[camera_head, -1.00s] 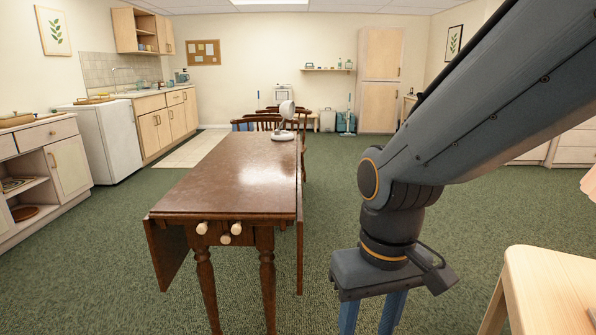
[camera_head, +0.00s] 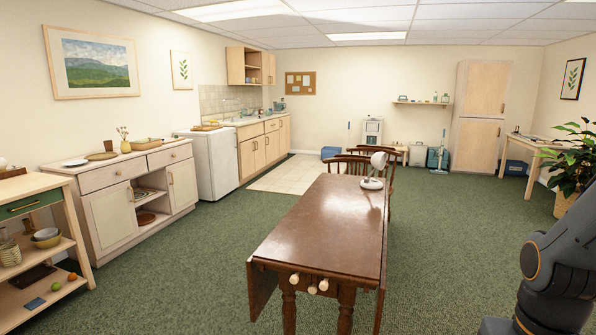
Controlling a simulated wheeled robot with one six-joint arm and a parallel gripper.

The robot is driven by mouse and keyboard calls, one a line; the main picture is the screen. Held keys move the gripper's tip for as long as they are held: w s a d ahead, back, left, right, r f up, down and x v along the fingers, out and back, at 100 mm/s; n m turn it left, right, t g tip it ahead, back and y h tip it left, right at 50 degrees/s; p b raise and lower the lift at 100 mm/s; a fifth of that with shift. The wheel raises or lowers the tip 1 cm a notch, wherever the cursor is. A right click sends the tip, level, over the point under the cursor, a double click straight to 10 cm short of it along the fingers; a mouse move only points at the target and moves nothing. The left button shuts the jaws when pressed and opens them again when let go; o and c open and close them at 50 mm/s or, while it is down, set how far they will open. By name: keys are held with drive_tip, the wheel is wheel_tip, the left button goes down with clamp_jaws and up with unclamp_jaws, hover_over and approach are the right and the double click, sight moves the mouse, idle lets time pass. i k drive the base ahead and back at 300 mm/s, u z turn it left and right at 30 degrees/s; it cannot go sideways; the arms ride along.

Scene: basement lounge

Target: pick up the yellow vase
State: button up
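A small yellow vase (camera_head: 125,146) with thin stems in it stands upright on top of the cream sideboard (camera_head: 108,178) against the left wall. It is small in the view and far from my arm. My arm shows at the lower right edge, and its gripper is outside the frame. The sideboard top also bears a white plate (camera_head: 75,163), a round brown board (camera_head: 102,156) and a wooden tray (camera_head: 147,144).
A dark wooden drop-leaf table (camera_head: 318,236) with a white lamp (camera_head: 374,172) stands in the middle. A shelf unit (camera_head: 45,205) stands at the near left. Green carpet (camera_head: 190,270) lies clear between the sideboard and table.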

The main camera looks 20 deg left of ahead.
sight(125, 147)
drive_tip(key=u, duration=1.8)
drive_tip(key=i, duration=6.3)
drive_tip(key=z, duration=1.05)
drive_tip(key=i, duration=0.25)
